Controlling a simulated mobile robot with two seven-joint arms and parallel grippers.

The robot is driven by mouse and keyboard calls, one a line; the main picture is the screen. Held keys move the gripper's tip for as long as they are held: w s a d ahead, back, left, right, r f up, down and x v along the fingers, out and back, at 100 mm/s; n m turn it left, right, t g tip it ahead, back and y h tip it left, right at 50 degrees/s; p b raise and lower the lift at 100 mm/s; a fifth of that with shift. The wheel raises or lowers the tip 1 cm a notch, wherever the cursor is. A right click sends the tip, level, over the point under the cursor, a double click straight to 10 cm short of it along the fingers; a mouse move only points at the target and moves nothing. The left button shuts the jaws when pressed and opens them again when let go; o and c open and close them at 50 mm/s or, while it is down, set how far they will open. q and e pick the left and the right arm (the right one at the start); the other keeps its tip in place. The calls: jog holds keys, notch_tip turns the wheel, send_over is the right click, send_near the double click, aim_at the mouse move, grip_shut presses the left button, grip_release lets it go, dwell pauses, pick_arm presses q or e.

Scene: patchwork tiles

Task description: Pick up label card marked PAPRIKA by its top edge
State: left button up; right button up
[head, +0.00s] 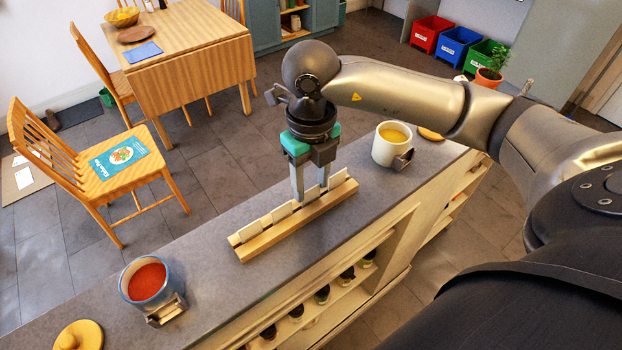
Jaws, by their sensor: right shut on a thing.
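Several small white label cards (281,212) stand in a row in a light wooden holder (262,243) on the grey counter. No writing on them can be read from here, so I cannot tell which one is marked PAPRIKA. My right gripper (312,189) points down over the right half of the holder. It is shut on one white label card (311,194), which is still at the holder, between other cards. My left gripper is not in view.
A blue canister of red powder (149,282) stands at the counter's left, near a round wooden lid (78,336). A white canister of yellow powder (392,147) stands right of my gripper, with another lid (430,134) beyond. Jars fill shelves below.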

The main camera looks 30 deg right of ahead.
jog(key=shift+r, duration=0.15)
jog(key=shift+r+p, duration=1.7)
jog(key=shift+r, duration=0.7)
